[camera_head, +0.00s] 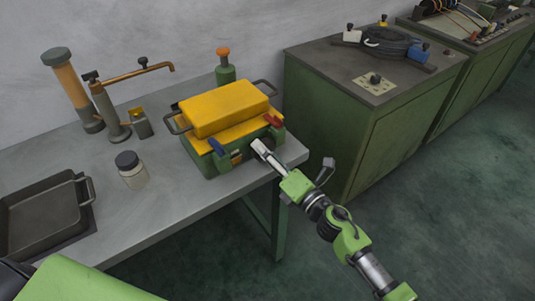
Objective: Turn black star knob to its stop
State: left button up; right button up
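A dark knob (375,79) stands on a pale plate (376,85) on top of the green cabinet at the right. It is too small to make out a star shape. My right gripper (257,147) reaches in from the lower right to the front right corner of the green and yellow device (206,163). Whether its fingers touch the device or are parted is too small to tell. Dark parts on the device's front near the gripper are partly hidden. My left gripper is out of the picture.
The grey table (170,215) holds a dark tray (45,225), a jar (131,170), a tall cylinder (75,90), a tap-like spout (110,108) and an orange-topped green post (225,70). Coiled black cable (388,40) lies behind the knob on the cabinet (330,72). The floor at right is clear.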

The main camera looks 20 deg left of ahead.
jog(key=shift+d+f, duration=0.2)
jog(key=shift+f, duration=0.2)
jog(key=shift+s+d+f, duration=0.1)
jog(key=shift+s+d, duration=0.15)
jog(key=shift+d, duration=0.15)
jog(key=v, duration=0.6)
jog(key=shift+s+d+r, duration=0.2)
jog(key=shift+s+r, duration=0.15)
jog(key=shift+r, duration=0.1)
